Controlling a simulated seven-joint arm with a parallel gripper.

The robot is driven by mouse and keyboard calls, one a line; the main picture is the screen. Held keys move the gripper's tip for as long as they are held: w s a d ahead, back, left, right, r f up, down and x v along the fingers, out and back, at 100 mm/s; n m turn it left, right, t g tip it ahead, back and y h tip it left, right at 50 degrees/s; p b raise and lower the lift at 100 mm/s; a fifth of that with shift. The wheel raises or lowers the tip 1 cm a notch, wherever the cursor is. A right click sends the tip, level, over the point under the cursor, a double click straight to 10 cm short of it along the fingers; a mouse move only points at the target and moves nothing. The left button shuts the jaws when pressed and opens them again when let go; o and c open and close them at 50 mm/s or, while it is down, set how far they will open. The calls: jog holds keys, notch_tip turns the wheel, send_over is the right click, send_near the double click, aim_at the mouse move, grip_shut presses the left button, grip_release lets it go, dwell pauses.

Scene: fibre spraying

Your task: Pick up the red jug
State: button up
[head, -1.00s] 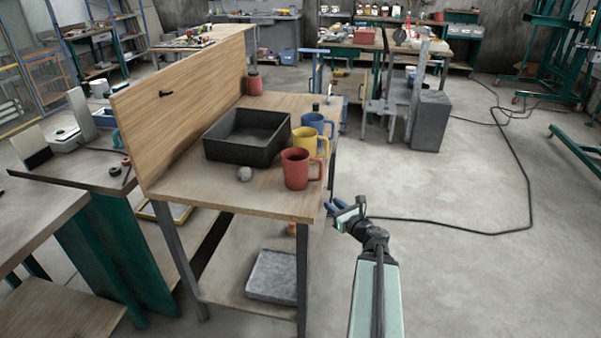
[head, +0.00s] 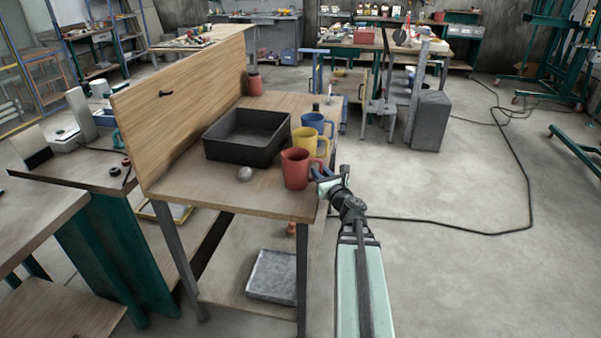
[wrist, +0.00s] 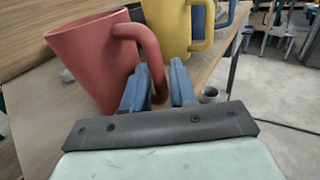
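The red jug (head: 296,170) stands at the front right corner of the wooden bench (head: 230,195). It fills the upper left of the wrist view (wrist: 95,62), its handle towards me. My gripper (head: 322,178) is at the handle side of the jug. In the wrist view, the blue fingers (wrist: 160,85) stand apart, with the lower part of the handle between them. Whether both fingers touch the handle is hard to see.
A yellow mug (head: 305,142) stands right behind the jug, with a blue mug (head: 317,122) beyond it. A black tray (head: 245,155) and a small grey ball (head: 245,174) are to the left. The floor at the right is open.

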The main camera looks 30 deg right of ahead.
jog(key=shift+w+d, duration=0.2)
jog(key=shift+w, duration=0.8)
grip_shut()
